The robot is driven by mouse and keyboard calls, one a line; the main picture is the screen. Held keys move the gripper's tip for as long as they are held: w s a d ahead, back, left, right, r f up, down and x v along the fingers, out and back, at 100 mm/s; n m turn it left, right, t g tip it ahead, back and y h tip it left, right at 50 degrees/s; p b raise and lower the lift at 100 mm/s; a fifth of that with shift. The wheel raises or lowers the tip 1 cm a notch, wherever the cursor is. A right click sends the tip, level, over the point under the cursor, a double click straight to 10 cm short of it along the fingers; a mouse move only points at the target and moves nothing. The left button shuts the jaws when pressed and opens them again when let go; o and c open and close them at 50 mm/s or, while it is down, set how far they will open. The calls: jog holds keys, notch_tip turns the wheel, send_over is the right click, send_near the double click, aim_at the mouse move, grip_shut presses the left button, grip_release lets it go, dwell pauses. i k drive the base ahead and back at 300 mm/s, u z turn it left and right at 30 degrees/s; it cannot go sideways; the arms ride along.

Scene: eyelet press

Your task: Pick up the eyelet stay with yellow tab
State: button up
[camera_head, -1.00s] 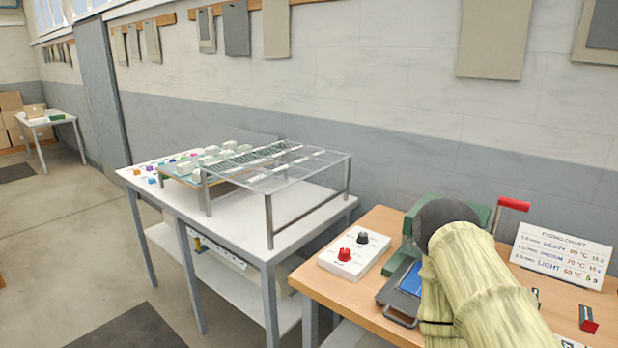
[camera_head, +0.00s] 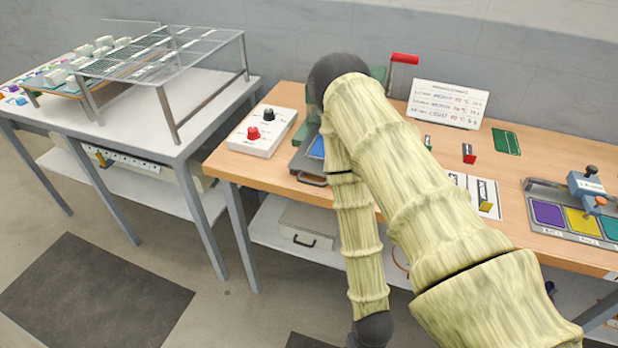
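A small upright piece with a yellow part (camera_head: 486,206) stands on a white printed card on the wooden bench, just right of my sleeved arm. It may be the eyelet stay with yellow tab, but it is too small to be sure. A similar small piece with a red part (camera_head: 468,154) stands behind it. My arm, in a pale yellow sleeve, crosses the middle of the view. My gripper is not in view.
The wooden bench (camera_head: 236,165) holds a control box (camera_head: 263,131) with red and black knobs, a press (camera_head: 378,77) partly hidden by my arm, a chart (camera_head: 447,103), a green outlined patch (camera_head: 506,142) and a tray (camera_head: 541,231) with coloured pads. A grey table (camera_head: 205,110) with a wire rack stands left.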

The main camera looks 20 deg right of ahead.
aim_at(484, 206)
jog(key=z, duration=1.4)
